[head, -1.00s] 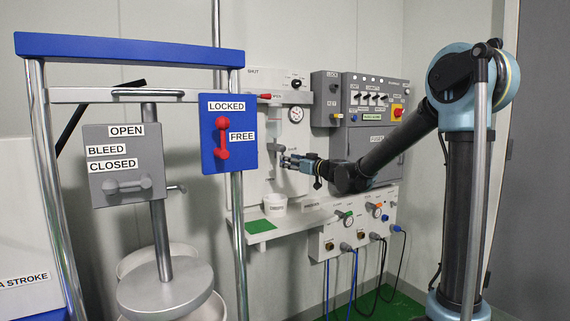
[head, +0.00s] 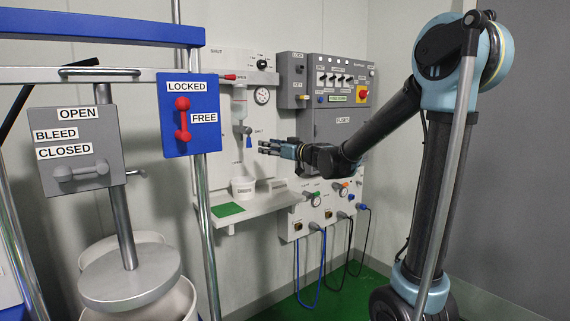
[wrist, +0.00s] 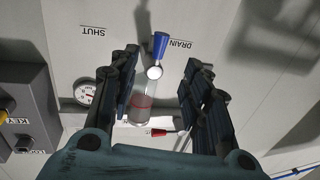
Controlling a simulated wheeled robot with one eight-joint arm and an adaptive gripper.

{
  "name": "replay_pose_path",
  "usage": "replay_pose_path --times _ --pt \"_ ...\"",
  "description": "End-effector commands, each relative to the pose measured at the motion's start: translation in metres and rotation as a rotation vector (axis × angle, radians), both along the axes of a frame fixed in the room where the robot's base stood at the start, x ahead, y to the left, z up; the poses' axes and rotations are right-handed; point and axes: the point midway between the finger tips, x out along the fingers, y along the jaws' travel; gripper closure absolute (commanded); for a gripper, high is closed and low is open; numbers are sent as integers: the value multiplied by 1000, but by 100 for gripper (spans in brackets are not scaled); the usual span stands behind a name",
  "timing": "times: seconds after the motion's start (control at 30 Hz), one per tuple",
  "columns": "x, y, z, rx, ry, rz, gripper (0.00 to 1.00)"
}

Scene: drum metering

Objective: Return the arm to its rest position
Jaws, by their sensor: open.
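My gripper (head: 270,147) is in front of the white wall panel in the head view, to the right of the drain valve. In the wrist view my gripper (wrist: 156,88) is open, its two fingers apart with nothing held between them.
A shelf (head: 262,206) below holds a white cup (head: 243,188) and a green mat (head: 228,209). A grey switch box (head: 342,95) is behind the arm. A drum with a plunger plate (head: 130,280) and a blue lever box (head: 190,115) stand at left.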

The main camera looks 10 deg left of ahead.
Motion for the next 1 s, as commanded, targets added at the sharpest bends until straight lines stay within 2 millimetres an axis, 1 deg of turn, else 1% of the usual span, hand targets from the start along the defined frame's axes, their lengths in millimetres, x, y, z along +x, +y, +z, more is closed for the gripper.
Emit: replay_pose_path --times 0.07,0.17,0.27,0.37,0.47,0.67,0.87,1.0 --pt "-9 -10 -3 -18 16 8 56" --pt "-29 -28 -11 -58 58 26 56" --pt "-52 -50 -26 -113 120 40 56" --pt "-76 -74 -45 -173 195 43 56" --pt "-100 -99 -66 -237 280 35 56" --pt "-150 -154 -117 -367 473 -27 56" --pt "-201 -218 -173 -492 688 -153 56" --pt "-239 -265 -211 -571 844 -280 56"
